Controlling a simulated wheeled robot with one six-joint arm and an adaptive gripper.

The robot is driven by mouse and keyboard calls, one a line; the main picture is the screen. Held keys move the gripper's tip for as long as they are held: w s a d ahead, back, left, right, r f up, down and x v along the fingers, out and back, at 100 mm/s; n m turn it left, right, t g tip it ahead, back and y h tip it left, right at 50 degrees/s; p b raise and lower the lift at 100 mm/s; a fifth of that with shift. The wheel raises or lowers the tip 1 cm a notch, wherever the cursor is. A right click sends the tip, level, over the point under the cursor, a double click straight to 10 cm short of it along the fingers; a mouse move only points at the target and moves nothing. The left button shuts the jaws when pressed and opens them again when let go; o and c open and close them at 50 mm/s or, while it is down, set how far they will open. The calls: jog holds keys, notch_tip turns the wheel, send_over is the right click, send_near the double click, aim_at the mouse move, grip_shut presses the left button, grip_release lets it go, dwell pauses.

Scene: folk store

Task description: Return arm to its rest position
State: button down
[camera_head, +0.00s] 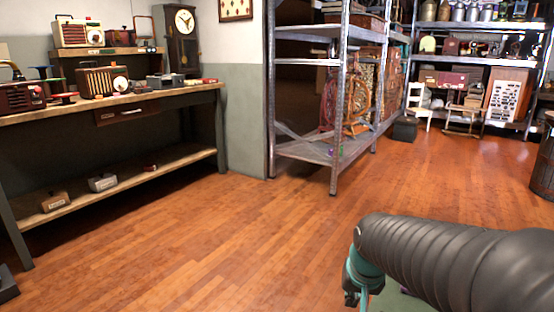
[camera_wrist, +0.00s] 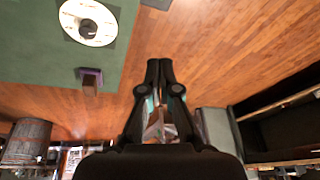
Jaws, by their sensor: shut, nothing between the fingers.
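My gripper (camera_wrist: 159,68) shows in the wrist view, with its two black fingers shut together at the tips and nothing held. Through the gap between the finger linkages some teal and pale shapes show, too unclear to name. In the head view my dark ribbed arm reaches in from the lower right, and the gripper itself cannot be made out there. The fingertips appear over the wooden floor (camera_wrist: 215,55), apart from any object.
A workbench (camera_head: 150,97) with radios stands at the left. A metal shelf (camera_head: 340,100) stands mid-view. A barrel (camera_wrist: 27,140) is at the wrist view's lower left. A green surface (camera_wrist: 40,60) bears a white round object (camera_wrist: 90,22). Open wooden floor (camera_head: 220,240) lies between.

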jog(key=s+r+n+t, duration=0.1)
jog(key=s+r, duration=0.1)
jog(key=s, duration=0.5)
jog(key=s+r+n, duration=0.1)
jog(key=s+r, duration=0.2)
jog(key=s, duration=0.4)
jog(key=shift+s+r+t, duration=0.15)
jog(key=shift+s+t, duration=0.15)
jog(key=shift+t, duration=0.1)
